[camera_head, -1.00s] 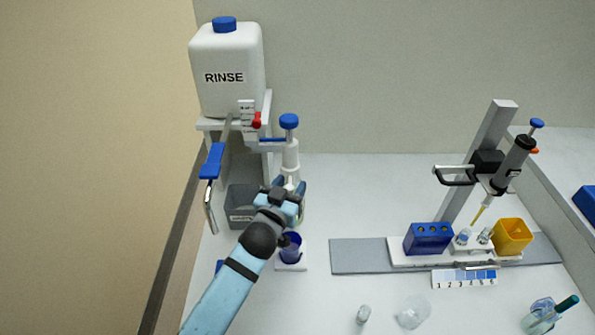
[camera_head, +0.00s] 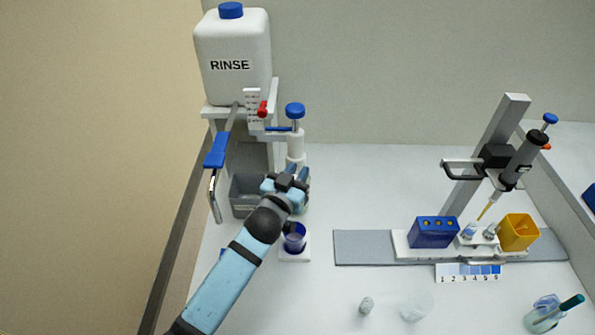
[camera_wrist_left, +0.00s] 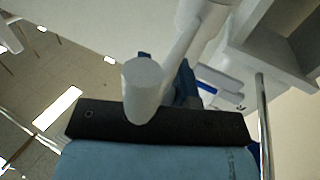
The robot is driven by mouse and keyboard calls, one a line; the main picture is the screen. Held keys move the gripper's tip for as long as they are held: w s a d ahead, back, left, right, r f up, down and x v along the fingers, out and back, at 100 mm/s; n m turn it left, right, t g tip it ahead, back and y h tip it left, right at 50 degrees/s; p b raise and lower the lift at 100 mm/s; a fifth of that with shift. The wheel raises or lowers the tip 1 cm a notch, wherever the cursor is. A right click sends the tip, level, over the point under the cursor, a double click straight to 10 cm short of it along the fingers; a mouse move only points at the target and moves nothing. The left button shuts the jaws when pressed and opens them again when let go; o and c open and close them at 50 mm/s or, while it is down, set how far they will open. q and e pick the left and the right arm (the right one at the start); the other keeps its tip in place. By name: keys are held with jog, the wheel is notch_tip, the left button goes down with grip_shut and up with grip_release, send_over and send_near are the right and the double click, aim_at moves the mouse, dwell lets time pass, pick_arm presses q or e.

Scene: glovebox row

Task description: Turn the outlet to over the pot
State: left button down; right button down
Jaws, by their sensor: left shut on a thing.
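The dispenser column (camera_head: 296,143) is white with a blue knob (camera_head: 295,110) and stands below and right of the rinse bottle (camera_head: 234,58). My left gripper (camera_head: 298,177) is shut at the lower end of this column. In the left wrist view a white tube (camera_wrist_left: 144,86) with a round end, which looks like the outlet, lies at the blue fingers. My gripper hides the outlet in the head view. A dark blue pot (camera_head: 294,240) stands on a white pad (camera_head: 304,256), just below my gripper in the picture and partly behind my wrist. My right gripper is out of view.
A grey bin (camera_head: 243,198) stands left of my gripper. A blue-handled lever (camera_head: 217,151) hangs at the left. At the right are a pipette stand (camera_head: 489,150), a blue rack (camera_head: 433,233) and a yellow cup (camera_head: 518,233). The bench between is mostly clear.

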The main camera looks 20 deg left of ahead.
pick_arm(q)
jog(key=shift+a+r+m+h+p, duration=0.2)
jog(key=shift+r+m+h+p, duration=0.1)
jog(key=shift+p, duration=0.1)
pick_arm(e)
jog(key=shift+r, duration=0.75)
pick_arm(q)
jog(key=shift+a+f+m+h+p, duration=0.15)
jog(key=shift+a+m+h+p, duration=0.15)
jog(key=shift+h+p, duration=0.15)
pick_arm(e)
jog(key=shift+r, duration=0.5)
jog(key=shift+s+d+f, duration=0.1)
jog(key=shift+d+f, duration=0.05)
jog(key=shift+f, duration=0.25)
pick_arm(q)
jog(key=c, duration=1)
grip_release()
jog(key=shift+f, duration=0.1)
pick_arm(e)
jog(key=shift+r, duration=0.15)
pick_arm(q)
jog(key=shift+s, duration=0.1)
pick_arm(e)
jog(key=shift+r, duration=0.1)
